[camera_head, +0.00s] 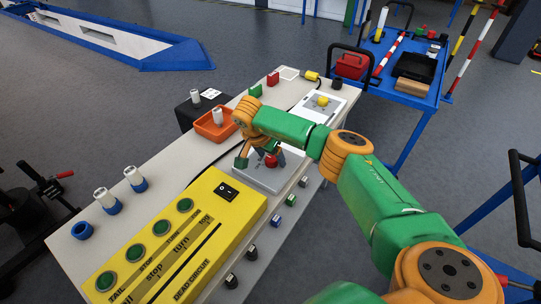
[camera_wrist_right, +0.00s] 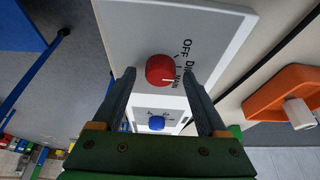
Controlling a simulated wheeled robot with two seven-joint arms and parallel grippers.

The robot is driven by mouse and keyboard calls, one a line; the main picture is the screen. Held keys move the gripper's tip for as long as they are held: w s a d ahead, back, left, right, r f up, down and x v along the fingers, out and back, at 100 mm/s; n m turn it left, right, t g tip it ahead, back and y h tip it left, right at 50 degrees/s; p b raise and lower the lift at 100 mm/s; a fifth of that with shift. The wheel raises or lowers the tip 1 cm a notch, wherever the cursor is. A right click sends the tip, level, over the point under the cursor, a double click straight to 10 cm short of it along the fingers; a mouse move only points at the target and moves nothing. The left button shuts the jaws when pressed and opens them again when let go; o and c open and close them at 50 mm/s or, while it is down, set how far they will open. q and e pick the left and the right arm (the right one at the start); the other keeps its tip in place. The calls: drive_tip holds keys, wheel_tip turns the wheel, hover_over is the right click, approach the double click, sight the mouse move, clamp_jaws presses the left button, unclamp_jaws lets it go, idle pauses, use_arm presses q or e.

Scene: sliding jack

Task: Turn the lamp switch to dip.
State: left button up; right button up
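The lamp switch is a red round knob (camera_head: 271,160) on a grey-white plate (camera_head: 262,178) beside the yellow panel. In the right wrist view the knob (camera_wrist_right: 160,69) sits by the printed words OFF, a partly readable word starting with D, and MAIN. A white mark on the knob's lower right points toward the MAIN side. My right gripper (camera_head: 262,158) is open at the knob. In the wrist view the gripper's fingers (camera_wrist_right: 159,76) stand on either side of the knob with a gap to each. My left gripper is not in view.
The yellow panel (camera_head: 180,240) with green buttons lies in front of the plate. An orange bin (camera_head: 214,124) holding a white cylinder is behind it. A blue cart (camera_head: 412,98) stands at the back right.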

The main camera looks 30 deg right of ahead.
drive_tip(key=v, duration=0.7)
idle(0.3)
